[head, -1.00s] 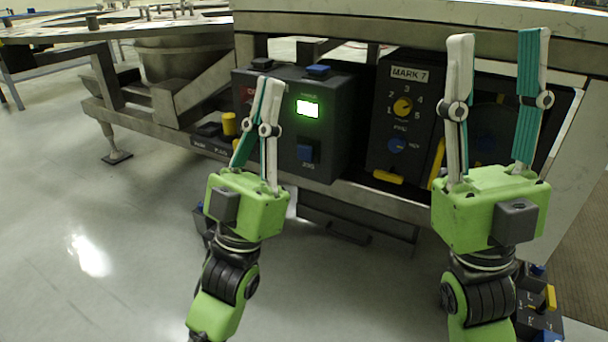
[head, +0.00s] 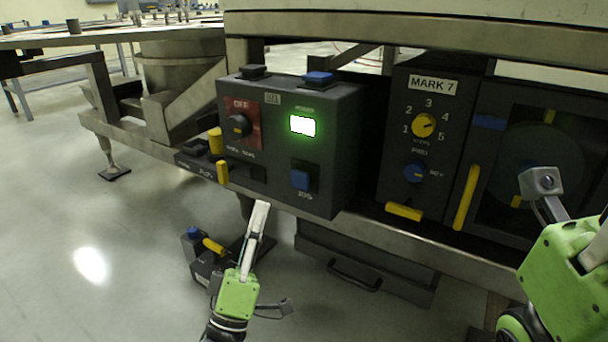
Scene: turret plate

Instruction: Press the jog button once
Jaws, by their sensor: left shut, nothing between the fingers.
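The red OFF switch plate (head: 241,122) is left of the display. Blue (head: 318,77) and black (head: 253,71) buttons sit on top of the box. The MARK 7 panel (head: 405,140) has a yellow dial and a yellow handle. A pedal unit (head: 205,262) stands on the floor.

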